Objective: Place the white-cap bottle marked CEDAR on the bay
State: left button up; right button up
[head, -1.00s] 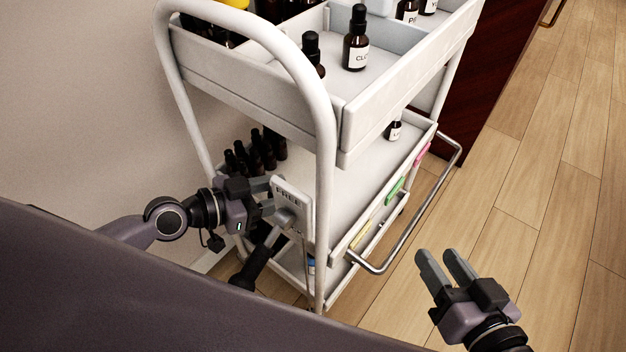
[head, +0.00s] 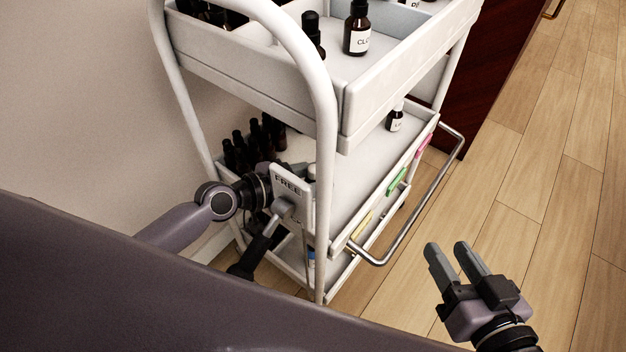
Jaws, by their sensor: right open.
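My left gripper (head: 260,187) reaches into the cart's middle shelf (head: 350,185), behind a white sign marked FREE (head: 288,195). Its fingers are mostly hidden by the sign, so I cannot tell whether they are open or hold anything. A small pale shape shows just right of the sign; I cannot tell what it is. My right gripper (head: 458,264) is open and empty, above the floor right of the cart. A small bottle (head: 395,120) stands at the middle shelf's far end, its label too small to read. I see no label reading CEDAR and cannot identify the bay.
The top tray holds a dark-capped bottle (head: 357,30) with a label starting CL. Several dark bottles (head: 250,145) stand at the middle shelf's left. A metal rail (head: 405,232) and white posts (head: 326,200) border the cart. The wooden floor (head: 540,180) at right is clear.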

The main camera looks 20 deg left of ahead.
pick_arm(q)
jog(key=o, duration=1.1)
pick_arm(e)
jog(key=shift+r, duration=0.1)
pick_arm(q)
jog(key=shift+s+a+r, duration=0.1)
jog(key=shift+s+a, duration=0.1)
jog(key=shift+a, duration=0.05)
jog(key=v, duration=1.1)
jog(key=shift+s+a+r, duration=0.1)
jog(key=shift+s+r, duration=0.05)
pick_arm(e)
jog(key=shift+s+d, duration=0.1)
jog(key=shift+s, duration=0.05)
